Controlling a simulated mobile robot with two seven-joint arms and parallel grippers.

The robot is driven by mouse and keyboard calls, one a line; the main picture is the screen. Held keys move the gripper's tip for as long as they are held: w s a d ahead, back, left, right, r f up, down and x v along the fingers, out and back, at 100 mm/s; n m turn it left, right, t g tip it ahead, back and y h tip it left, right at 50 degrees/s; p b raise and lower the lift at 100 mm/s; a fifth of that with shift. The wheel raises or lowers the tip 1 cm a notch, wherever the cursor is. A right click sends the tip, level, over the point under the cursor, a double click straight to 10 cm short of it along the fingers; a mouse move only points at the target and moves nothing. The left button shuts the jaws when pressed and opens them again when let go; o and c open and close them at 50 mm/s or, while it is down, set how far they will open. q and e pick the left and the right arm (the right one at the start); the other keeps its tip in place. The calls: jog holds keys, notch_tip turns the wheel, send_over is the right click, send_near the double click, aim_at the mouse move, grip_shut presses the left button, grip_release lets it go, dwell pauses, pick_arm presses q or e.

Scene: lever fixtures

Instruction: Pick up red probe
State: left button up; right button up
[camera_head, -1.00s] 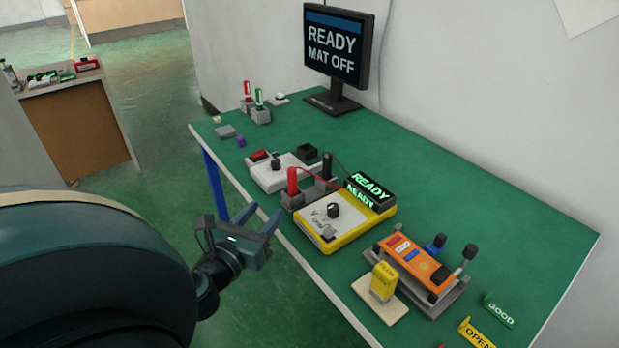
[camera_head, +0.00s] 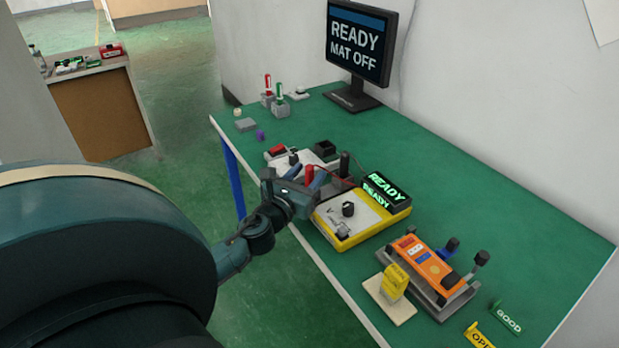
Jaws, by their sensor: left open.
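The red probe (camera_head: 309,175) stands upright beside the yellow meter (camera_head: 341,242); its lower part and most of its holder are hidden behind my gripper. The black probe (camera_head: 344,164) stands just to its right. My left gripper (camera_head: 306,172) is open, and its two blue fingers appear on either side of the red probe in this view. I cannot tell whether the fingers touch the probe or how deep they reach around it. My right gripper is not in view.
A white box (camera_head: 278,167) with a red part sits just behind the gripper. An orange device (camera_head: 431,266) on a grey fixture and a yellow tag block (camera_head: 394,282) lie to the right. A monitor (camera_head: 360,42) reading "READY MAT OFF" stands at the back of the green table (camera_head: 480,190).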

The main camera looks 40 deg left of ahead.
pick_arm(q)
jog(key=shift+x, duration=0.8)
jog(key=shift+s, duration=0.1)
jog(key=shift+c, duration=0.3)
grip_shut()
